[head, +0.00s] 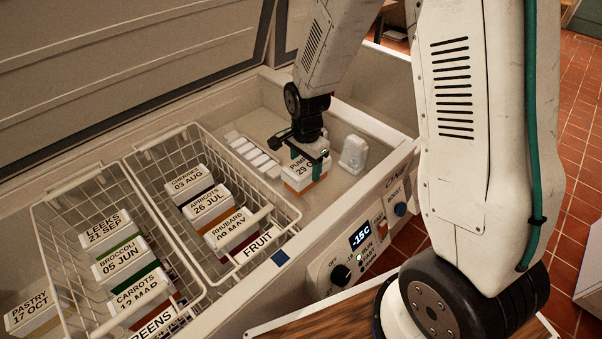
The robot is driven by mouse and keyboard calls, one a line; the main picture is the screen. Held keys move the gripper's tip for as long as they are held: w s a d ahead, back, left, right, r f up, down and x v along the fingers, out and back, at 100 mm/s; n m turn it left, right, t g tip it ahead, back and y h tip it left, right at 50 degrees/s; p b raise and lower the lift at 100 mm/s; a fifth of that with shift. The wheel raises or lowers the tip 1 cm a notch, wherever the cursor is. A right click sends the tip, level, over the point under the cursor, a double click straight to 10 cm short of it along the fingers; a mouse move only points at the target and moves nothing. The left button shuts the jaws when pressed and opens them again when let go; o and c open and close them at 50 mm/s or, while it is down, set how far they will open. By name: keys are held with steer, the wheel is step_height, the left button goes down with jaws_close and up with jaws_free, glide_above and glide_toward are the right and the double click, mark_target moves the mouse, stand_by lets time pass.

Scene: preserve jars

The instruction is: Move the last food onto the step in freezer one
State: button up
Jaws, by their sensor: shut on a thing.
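The open chest freezer marked ONE (395,182) fills the middle of the head view. My gripper (308,158) points down inside its right part, shut on a white and orange food box (303,176) whose label starts "PUM" with "29" below. The gripper partly covers the label. The box is at the raised step (345,192) on the right inside the freezer; I cannot tell whether it touches the step. A pale ribbed tray-like item (252,155) lies just left of the gripper, and a small white rounded item (354,153) stands to the right.
The FRUIT wire basket (284,215) holds cherries, apricots and rhubarb boxes. The GREENS basket (45,235) holds leeks, broccoli and carrots boxes. A pastry box (32,312) lies at far left. The raised lid (120,60) stands behind; the control panel (352,258) is on the front right.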

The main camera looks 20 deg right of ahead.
step_height(320, 180, down, 5)
steer(key=shift+f, duration=0.1)
stand_by(0.3)
steer(key=o, duration=1.3)
steer(key=shift+o, duration=0.2)
